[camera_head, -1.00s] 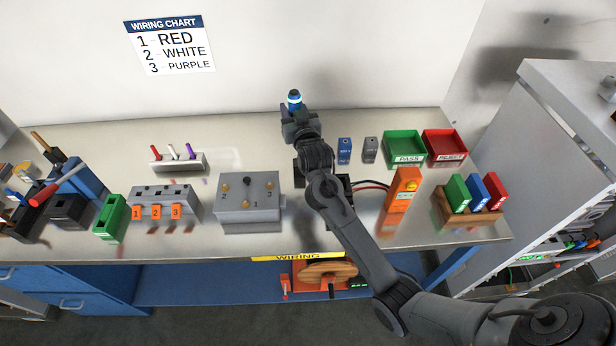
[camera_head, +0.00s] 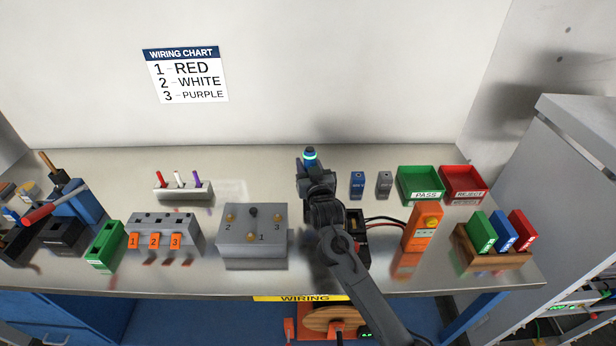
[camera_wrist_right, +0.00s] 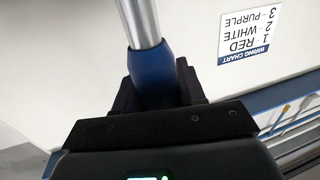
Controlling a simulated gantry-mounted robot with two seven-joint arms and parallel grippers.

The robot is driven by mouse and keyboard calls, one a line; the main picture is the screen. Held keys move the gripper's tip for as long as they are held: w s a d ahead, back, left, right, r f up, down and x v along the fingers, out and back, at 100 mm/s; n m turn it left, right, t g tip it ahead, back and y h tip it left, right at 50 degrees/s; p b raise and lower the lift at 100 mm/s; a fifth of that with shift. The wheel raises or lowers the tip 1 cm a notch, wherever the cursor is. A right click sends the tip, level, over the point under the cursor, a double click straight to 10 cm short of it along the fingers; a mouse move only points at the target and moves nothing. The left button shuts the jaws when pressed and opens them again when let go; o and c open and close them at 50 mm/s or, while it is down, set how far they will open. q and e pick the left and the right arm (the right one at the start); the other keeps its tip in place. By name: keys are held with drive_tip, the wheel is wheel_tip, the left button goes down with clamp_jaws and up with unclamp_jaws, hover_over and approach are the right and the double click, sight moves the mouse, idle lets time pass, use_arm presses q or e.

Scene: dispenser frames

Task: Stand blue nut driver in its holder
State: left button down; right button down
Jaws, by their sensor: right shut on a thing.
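The blue nut driver, with its blue handle (camera_wrist_right: 152,76) and silver shaft, is held in my right gripper (camera_wrist_right: 158,92) in the right wrist view. In the head view, my right gripper (camera_head: 311,162) is over the back of the bench, left of the small blue and grey blocks; the driver is mostly hidden there. A blue tool stand (camera_head: 85,200) at the far left holds a wooden-handled tool, with a red-handled tool slanting across it. I cannot tell for certain whether this stand is the driver's holder. My left gripper is out of view.
Green (camera_head: 420,180) and red (camera_head: 463,181) trays stand at right. Bare metal lies between the pen rack and my arm.

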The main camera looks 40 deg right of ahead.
wheel_tip(320, 180, down, 4)
drive_tip(key=shift+r+b, duration=0.1)
drive_tip(key=shift+b, duration=0.2)
drive_tip(key=c, duration=0.7)
unclamp_jaws()
drive_tip(key=shift+o, duration=0.2)
